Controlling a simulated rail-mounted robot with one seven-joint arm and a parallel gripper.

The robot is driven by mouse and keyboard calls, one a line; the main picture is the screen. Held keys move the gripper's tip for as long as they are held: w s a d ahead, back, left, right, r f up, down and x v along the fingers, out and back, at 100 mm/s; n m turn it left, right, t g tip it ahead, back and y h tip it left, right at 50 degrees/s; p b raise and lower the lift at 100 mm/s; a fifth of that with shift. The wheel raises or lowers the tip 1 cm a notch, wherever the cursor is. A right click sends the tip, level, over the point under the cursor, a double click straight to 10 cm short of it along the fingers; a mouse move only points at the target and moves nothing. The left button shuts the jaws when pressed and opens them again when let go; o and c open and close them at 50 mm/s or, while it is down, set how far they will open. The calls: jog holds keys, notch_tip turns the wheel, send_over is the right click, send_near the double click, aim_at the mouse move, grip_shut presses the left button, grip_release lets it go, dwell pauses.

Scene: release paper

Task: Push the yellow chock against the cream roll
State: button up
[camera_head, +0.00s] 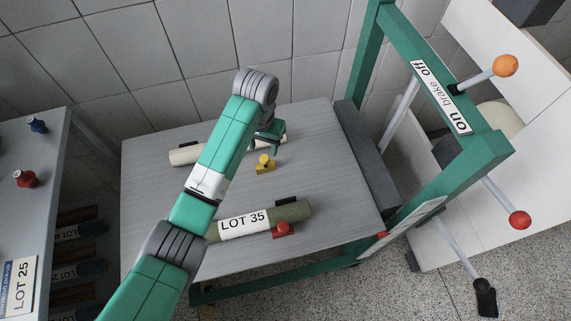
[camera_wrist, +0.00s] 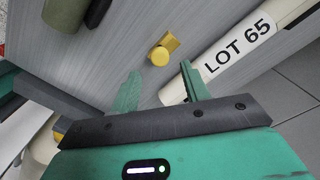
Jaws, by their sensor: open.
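The cream roll (camera_head: 186,156) lies across the back of the grey table, its middle hidden behind my arm in the head view. The wrist view shows its LOT 65 label and cream surface (camera_wrist: 215,75). The yellow chock (camera_head: 265,166), a small block with a round knob, sits on the table in front of the roll's right part. In the wrist view the chock (camera_wrist: 171,43) is apart from the roll, with bare table between them. My gripper (camera_head: 269,140) is open and empty above the roll and chock.
A green roll (camera_head: 290,212) labelled LOT 35 lies nearer the front, with a red chock (camera_head: 283,230) against its front side. A dark grey block (camera_head: 366,155) and green frame (camera_head: 440,75) bound the table's right. A side shelf (camera_head: 30,150) stands left.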

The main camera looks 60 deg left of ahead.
aim_at(264, 158)
notch_tip(264, 158, down, 8)
jog(key=shift+r+b, duration=0.25)
jog(key=shift+b, duration=0.85)
